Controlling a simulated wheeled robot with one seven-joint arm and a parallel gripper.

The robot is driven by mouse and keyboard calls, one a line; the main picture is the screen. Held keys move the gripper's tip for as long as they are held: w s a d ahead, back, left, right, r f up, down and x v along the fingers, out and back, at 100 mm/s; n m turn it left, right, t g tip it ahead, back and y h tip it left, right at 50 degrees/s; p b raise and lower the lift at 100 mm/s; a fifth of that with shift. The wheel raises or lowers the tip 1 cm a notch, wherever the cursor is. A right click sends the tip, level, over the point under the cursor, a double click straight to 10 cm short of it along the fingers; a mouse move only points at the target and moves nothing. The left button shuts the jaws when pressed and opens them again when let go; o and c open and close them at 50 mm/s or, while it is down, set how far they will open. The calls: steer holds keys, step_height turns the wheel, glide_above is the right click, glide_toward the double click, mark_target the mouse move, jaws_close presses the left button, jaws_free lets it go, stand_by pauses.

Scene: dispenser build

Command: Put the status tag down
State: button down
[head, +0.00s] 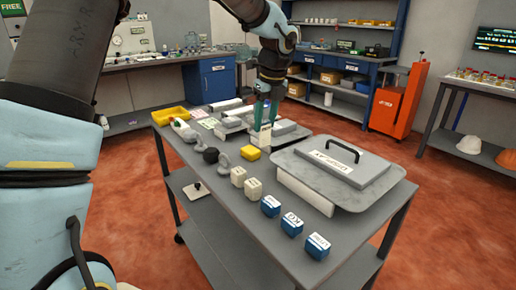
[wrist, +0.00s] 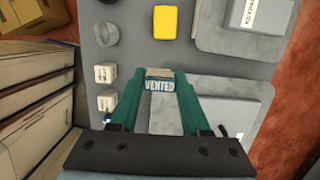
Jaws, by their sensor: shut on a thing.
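The status tag (wrist: 160,84), a small blue-and-white plate reading "VENTED", sits between the fingertips of my gripper (wrist: 160,76) in the wrist view. My gripper has green fingers and is shut on the tag. In the head view my gripper (head: 263,114) points down over the far half of the grey cart top (head: 222,192). A pale piece shows just below its fingers there. The lettering cannot be read in that view. I cannot tell whether the tag touches a surface beneath it.
A yellow block (head: 250,153), a black knob (head: 211,155), cream cubes (head: 253,188) and blue boxes (head: 292,223) stand on the cart. A grey lid with a black handle (head: 343,150) lies on a tray at right. A yellow bin (head: 170,115) is at the far left corner.

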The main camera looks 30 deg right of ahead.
mark_target(266, 138)
steer(key=shift+f+p, duration=0.55)
steer(key=shift+f, duration=3.35)
steer(key=shift+c, duration=1.9)
jaws_free()
steer(key=shift+f, duration=0.1)
step_height(266, 138, up, 12)
steer(key=s+b, duration=0.1)
steer(key=s, duration=0.1)
steer(key=shift+s+d, duration=0.2)
steer(key=shift+d, duration=0.05)
